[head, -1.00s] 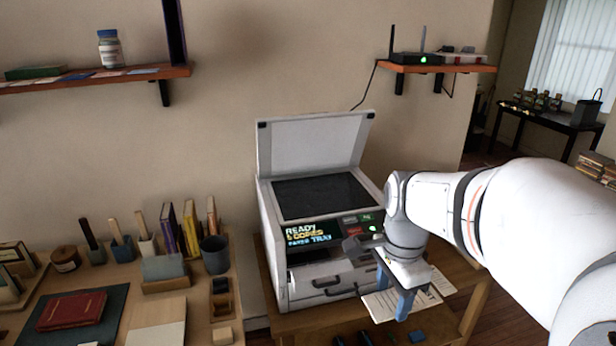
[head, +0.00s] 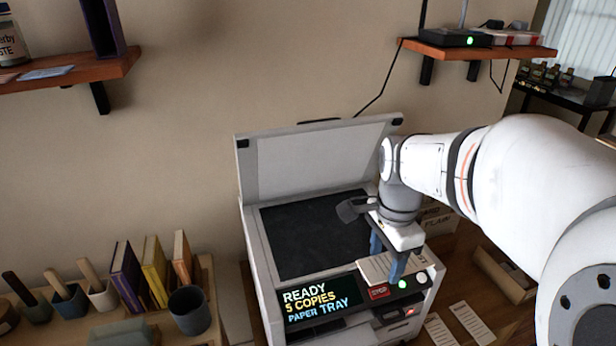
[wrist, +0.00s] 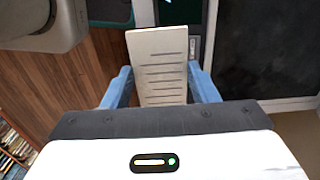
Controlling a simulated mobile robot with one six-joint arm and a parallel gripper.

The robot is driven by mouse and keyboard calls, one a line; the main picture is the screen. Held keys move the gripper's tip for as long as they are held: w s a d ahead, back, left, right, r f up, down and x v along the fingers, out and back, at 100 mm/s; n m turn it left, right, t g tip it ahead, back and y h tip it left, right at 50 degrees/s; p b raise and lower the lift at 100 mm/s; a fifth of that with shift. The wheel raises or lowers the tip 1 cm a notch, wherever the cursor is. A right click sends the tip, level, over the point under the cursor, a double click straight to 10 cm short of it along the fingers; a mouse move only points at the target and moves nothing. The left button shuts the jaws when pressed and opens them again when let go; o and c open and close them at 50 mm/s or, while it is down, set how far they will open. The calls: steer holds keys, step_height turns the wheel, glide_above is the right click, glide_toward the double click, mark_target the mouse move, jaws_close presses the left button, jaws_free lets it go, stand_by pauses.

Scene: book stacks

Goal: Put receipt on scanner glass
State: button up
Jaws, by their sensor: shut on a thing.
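The receipt (head: 372,264), a pale slip with dark printed lines, is held between the blue fingers of my gripper (head: 387,258). It also shows in the wrist view (wrist: 158,60), with a finger on each side. My gripper is shut on it, above the right front part of the scanner, near the control panel. The scanner glass (head: 305,238) is a dark flat rectangle, bare where visible, to the left of and behind the receipt. It shows at the right of the wrist view (wrist: 268,45). Part of its right side is hidden behind my arm.
The scanner lid (head: 315,160) stands open behind the glass. The lit display (head: 318,299) reads ready, 5 copies, paper tray. Two other printed slips (head: 472,322) lie on the table at the right. A shelf (head: 480,50) with a router is above.

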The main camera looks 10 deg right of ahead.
steer(key=p, duration=0.5)
glide_above(340, 228)
step_height(340, 228, down, 2)
steer(key=shift+s, duration=0.1)
step_height(340, 228, down, 4)
steer(key=shift+f+p, duration=0.2)
steer(key=shift+p, duration=0.35)
steer(key=shift+f, duration=0.3)
steer(key=shift+f, duration=0.15)
steer(key=o, duration=0.9)
steer(key=shift+o, duration=0.2)
